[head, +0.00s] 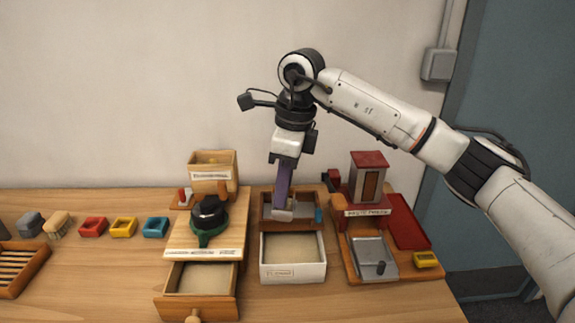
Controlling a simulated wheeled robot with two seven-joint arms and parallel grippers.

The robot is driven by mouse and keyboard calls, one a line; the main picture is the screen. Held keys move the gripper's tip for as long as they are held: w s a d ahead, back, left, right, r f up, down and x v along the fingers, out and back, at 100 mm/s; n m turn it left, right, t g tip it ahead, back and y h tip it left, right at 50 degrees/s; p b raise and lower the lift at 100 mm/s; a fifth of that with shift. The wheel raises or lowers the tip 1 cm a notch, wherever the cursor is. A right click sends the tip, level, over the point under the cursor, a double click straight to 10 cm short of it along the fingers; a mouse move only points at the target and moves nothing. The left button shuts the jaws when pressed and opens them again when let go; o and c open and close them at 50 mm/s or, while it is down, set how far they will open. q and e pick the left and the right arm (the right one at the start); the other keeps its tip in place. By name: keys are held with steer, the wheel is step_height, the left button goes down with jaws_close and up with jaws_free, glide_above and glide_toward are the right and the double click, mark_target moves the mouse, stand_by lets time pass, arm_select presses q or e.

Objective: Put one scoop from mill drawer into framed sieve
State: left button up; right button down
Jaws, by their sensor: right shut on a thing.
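My right gripper (290,157) is shut on the purple handle of a scoop (284,182) that hangs steeply down. The scoop's pale lower end is over or inside the brown framed sieve (265,212); I cannot tell whether it touches or holds anything. The sieve's inside is partly hidden by the scoop. The mill (181,235) is a wooden body with a dark and green top, left of the sieve. Its drawer (170,308) is pulled open at the front and holds pale meal. My left gripper is out of view.
A white labelled bin (292,273) with pale contents stands in front of the sieve. A red-roofed small mill (369,178) and grey tray (373,258) stand right. Red, yellow and blue small trays (123,227), brushes and a slatted rack (18,270) lie left. Front centre-right table is clear.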

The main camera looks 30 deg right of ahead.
steer(key=w+r+m, duration=0.1)
steer(key=m, duration=0.1)
steer(key=w+d+m, duration=0.1)
steer(key=m, duration=0.2)
steer(key=w+r+m, duration=0.1)
steer(key=m, duration=0.2)
steer(key=shift+w+d+r+t+h, duration=0.25)
steer(key=shift+d+r+t+h, duration=0.05)
steer(key=shift+t, duration=0.1)
steer(key=w+d+f+m+h, duration=0.1)
steer(key=w+d+m, duration=0.1)
steer(key=m, duration=0.8)
steer(key=w+d+f+m+h, duration=0.1)
steer(key=w+d+m, duration=0.1)
steer(key=m, duration=0.7)
steer(key=s+t+b, duration=0.2)
steer(key=b, duration=0.4)
steer(key=s+f+t+b, duration=0.1)
steer(key=t+b, duration=0.2)
steer(key=b, duration=0.3)
steer(key=s+m+t+b, duration=0.1)
steer(key=s+t+b, duration=0.1)
steer(key=b, duration=0.4)
steer(key=shift+s+f+t, duration=0.3)
steer(key=shift+f+t, duration=0.05)
steer(key=shift+t, duration=0.15)
